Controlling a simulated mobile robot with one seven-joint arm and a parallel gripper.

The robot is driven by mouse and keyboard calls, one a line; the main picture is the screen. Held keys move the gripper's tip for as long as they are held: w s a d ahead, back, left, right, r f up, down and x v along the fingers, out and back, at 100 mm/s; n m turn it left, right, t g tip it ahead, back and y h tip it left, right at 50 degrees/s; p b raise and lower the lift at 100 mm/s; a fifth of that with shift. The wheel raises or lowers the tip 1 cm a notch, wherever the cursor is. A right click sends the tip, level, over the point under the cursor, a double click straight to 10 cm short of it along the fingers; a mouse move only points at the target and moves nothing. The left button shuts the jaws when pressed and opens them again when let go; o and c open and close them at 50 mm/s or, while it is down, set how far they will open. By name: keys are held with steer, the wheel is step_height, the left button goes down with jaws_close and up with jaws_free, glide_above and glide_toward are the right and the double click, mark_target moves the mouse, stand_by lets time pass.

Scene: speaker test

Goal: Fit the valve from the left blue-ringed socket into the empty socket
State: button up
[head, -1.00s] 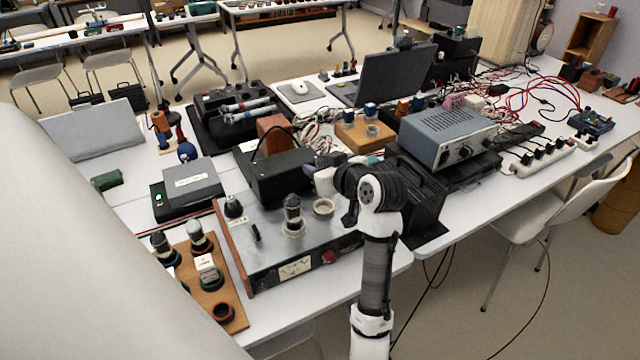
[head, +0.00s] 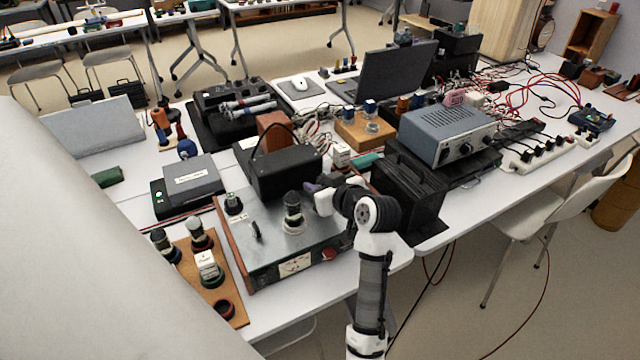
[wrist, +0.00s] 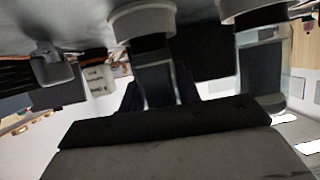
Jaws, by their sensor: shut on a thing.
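My gripper (head: 314,191) is low over the right part of the grey metal chassis (head: 268,240). In the wrist view, turned upside down, my gripper (wrist: 158,95) is shut on a valve (wrist: 155,78). The valve's dark base is at a pale ring socket (wrist: 143,20); I cannot tell whether it is fully seated. The head view hides this valve and socket behind my gripper. Another valve (head: 292,208) stands upright in a pale socket left of my gripper; it also shows at the right in the wrist view (wrist: 262,65). I cannot make out the blue rings.
A wooden board (head: 185,262) at the left holds dark valves, a white-labelled part (head: 207,266) and a red-ringed socket (head: 223,309). A black box (head: 285,174) stands behind the chassis, close to my gripper. A black case (head: 412,190) stands to the right.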

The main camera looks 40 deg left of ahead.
steer(key=o, duration=1)
